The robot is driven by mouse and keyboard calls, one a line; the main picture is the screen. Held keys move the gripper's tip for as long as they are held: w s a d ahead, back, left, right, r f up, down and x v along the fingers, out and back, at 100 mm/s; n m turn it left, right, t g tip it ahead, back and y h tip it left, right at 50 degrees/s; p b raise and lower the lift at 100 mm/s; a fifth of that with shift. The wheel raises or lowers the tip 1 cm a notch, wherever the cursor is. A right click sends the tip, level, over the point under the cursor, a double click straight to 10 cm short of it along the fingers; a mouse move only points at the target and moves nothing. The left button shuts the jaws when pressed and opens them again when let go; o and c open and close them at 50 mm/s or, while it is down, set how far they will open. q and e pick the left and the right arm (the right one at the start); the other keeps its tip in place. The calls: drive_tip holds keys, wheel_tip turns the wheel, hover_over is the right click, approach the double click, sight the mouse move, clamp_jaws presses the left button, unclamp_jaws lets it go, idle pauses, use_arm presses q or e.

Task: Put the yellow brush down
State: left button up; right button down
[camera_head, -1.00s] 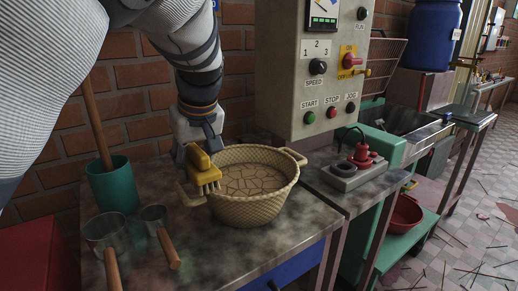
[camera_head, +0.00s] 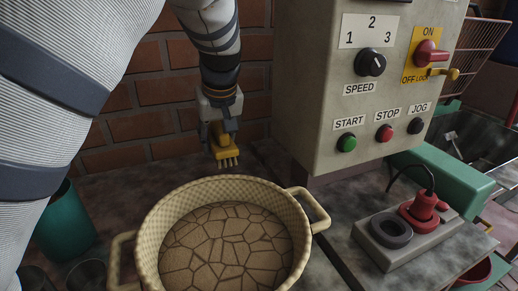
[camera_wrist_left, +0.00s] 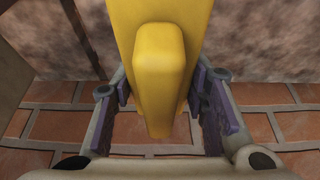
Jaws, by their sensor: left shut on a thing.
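The yellow brush (camera_head: 226,149) is in my left gripper (camera_head: 220,128), behind the basket and in front of the brick wall. Its bristles point down towards the table (camera_head: 125,187); whether they touch it I cannot tell. In the left wrist view the yellow brush (camera_wrist_left: 158,75) fills the space between the purple-padded fingers of my left gripper (camera_wrist_left: 160,100), which is shut on it. The fingertips are partly hidden by the brush. My right gripper is in no view.
A cream basket (camera_head: 160,215) with two handles holds a cracked brown mass. The control box (camera_head: 340,100) stands close on the right. A grey base with a red plug (camera_head: 423,206) is right of the basket. A teal cup (camera_head: 65,225) is at left. Bare table lies behind the basket.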

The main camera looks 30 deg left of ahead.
use_arm(q)
approach(203, 173)
drive_tip(key=shift+w+a+f, duration=0.55)
drive_tip(key=shift+w+f, duration=0.15)
drive_tip(key=shift+f, duration=0.2)
drive_tip(key=shift+a+f+b, duration=0.15)
drive_tip(key=shift+f+b, duration=0.05)
drive_tip(key=shift+f, duration=0.75)
drive_tip(key=shift+a+f+b, duration=0.15)
drive_tip(key=shift+a+f, duration=0.05)
drive_tip(key=shift+f, duration=0.75)
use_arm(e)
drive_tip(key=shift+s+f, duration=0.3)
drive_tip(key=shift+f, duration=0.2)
use_arm(q)
drive_tip(key=shift+f, duration=0.1)
drive_tip(key=o, duration=1.1)
drive_tip(key=p+v, duration=0.1)
drive_tip(key=v, duration=1.1)
drive_tip(key=shift+p, duration=0.35)
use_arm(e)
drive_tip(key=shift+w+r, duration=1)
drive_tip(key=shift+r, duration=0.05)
